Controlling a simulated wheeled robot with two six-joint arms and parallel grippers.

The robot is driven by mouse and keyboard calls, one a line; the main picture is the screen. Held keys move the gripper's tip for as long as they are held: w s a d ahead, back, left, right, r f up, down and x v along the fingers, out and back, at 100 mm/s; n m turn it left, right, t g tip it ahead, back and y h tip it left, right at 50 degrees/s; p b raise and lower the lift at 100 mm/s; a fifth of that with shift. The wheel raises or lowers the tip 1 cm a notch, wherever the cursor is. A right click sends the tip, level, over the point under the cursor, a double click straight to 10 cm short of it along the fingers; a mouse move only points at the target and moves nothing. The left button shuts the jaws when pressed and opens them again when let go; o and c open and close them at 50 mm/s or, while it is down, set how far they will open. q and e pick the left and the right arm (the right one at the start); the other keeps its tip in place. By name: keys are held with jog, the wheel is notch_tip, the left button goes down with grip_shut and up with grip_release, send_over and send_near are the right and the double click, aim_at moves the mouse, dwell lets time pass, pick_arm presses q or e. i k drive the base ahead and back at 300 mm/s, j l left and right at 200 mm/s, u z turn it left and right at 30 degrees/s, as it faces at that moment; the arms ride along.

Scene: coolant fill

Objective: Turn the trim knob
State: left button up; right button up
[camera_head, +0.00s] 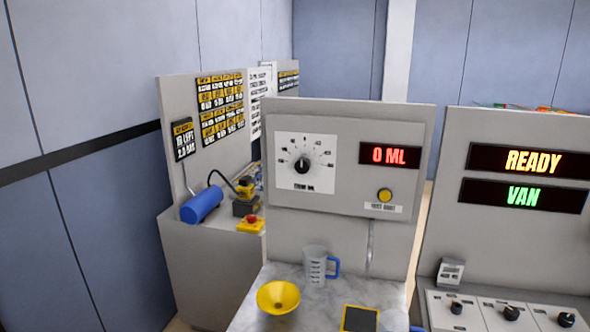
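The trim knob (301,165) is a small black dial on a white square scale plate (322,163) with tick marks and numbers. It sits on the left of the upright grey panel (350,115) in the middle of the head view. A white pointer mark seems to point roughly upward; the exact reading is too small to tell. A label below the dial seems to read TRIM ML. A red display (389,156) on the same panel reads 0 ML. Neither of my grippers is in view.
A yellow button (384,195) is below the display. A measuring jug (315,266) with a blue handle and a yellow funnel (278,297) stand on the marble-look counter (358,287). A blue cylinder (202,204) lies at left. A console (520,310) with several black knobs stands right.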

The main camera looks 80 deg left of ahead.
aim_at(304, 165)
jog(key=u, duration=2.65)
